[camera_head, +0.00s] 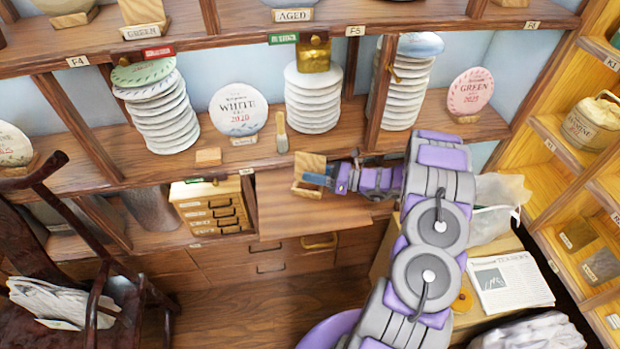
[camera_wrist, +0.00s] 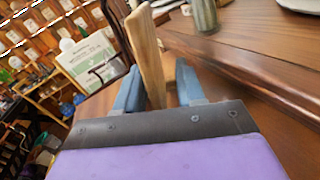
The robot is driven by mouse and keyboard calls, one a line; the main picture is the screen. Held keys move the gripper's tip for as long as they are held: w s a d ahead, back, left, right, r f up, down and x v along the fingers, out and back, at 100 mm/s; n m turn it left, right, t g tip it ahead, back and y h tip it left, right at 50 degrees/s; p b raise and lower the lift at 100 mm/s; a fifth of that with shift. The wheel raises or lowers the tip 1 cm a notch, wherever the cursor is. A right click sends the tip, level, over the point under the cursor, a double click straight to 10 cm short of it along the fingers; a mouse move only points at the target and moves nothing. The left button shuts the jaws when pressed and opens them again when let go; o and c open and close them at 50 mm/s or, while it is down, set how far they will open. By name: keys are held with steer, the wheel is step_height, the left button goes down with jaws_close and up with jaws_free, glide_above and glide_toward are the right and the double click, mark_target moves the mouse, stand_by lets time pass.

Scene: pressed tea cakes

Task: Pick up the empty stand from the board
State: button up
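The empty stand (camera_head: 308,165) is a small light-wood display stand at the back left of the pulled-out board (camera_head: 290,217). In the wrist view the stand (camera_wrist: 148,55) rises between my two blue fingers. My gripper (camera_head: 314,178) reaches it from the right, low over the board. The fingers (camera_wrist: 157,88) are apart, one on each side of the stand. A gap shows between the stand and the right finger; the left finger looks close to it, and I cannot tell whether they touch. Part of the stand is hidden behind the fingers in the head view.
Above the board, a shelf holds stacked white tea cakes (camera_head: 313,98), a WHITE 2020 cake (camera_head: 238,109) on its stand, a brush (camera_head: 282,133) and a wooden block (camera_head: 208,156). A small drawer box (camera_head: 212,205) stands left of the board. The board's front is clear.

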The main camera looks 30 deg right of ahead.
steer(key=shift+x, duration=1)
steer(key=shift+s, duration=0.15)
steer(key=shift+c, duration=0.2)
steer(key=shift+d, duration=0.2)
steer(key=c, duration=0.3)
steer(key=shift+a, duration=0.1)
jaws_close()
